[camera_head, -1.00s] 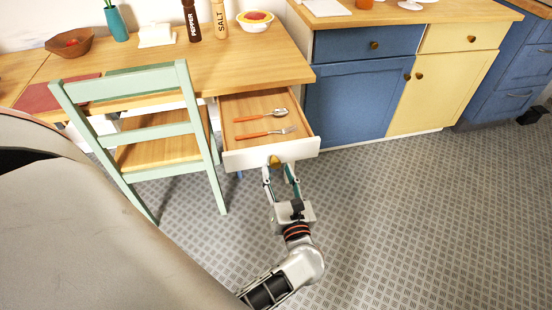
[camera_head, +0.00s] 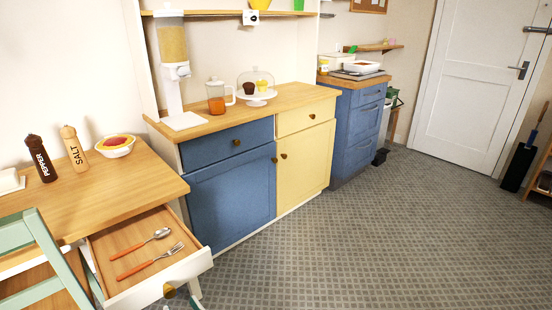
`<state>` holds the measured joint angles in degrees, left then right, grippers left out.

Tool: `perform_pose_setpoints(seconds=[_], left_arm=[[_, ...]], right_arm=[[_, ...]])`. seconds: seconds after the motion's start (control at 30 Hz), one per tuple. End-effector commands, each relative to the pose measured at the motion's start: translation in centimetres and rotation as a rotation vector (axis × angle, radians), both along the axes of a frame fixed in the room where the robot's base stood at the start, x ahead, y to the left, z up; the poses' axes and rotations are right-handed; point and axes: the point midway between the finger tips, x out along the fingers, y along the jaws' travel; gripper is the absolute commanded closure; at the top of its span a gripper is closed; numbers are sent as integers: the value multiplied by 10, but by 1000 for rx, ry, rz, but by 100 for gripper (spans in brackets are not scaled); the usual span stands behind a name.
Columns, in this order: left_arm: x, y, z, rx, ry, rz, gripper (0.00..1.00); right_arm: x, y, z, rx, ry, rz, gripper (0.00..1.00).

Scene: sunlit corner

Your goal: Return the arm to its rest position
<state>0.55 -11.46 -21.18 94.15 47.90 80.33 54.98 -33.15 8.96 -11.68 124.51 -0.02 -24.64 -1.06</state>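Only a small dark green sliver (camera_head: 194,302), apparently a fingertip of my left gripper, shows at the bottom edge, just right of the drawer knob (camera_head: 169,291). The rest of that gripper and its arm are out of the picture, so its opening cannot be told. My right gripper is not in view. The white-fronted drawer (camera_head: 190,271) of the wooden table (camera_head: 125,186) stands pulled open. A spoon (camera_head: 142,243) and a fork (camera_head: 150,262) with orange handles lie in it.
A green chair (camera_head: 50,250) stands at the left, close to the drawer. Blue and yellow cabinets (camera_head: 232,200) stand behind the drawer. A white door (camera_head: 480,80) is at the back right.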

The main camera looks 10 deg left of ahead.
Motion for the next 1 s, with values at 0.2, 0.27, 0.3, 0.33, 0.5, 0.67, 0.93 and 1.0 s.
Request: perform_pose_setpoints(seconds=[0.2, 0.27, 0.3, 0.33, 0.5, 0.67, 0.93, 1.0], left_arm=[[7, -22, 67, 505, 165, -216, 60], [6, -37, 81, 709, 238, -289, 60], [4, -48, 85, 846, 291, -335, 60], [2, -56, 87, 951, 331, -367, 60], [-24, -98, 70, 1548, 557, -542, 60], [-70, -113, 22, 2120, 762, -699, 60], [-152, -81, -49, 2835, 972, -911, 60], [-163, -74, -57, -2768, -940, 893, 60]], right_arm=[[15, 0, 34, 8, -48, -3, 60], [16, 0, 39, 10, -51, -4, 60], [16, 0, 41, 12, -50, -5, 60], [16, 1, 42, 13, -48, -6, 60], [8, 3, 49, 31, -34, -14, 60], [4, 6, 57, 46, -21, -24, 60], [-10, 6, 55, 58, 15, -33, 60], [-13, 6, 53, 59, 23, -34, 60]])
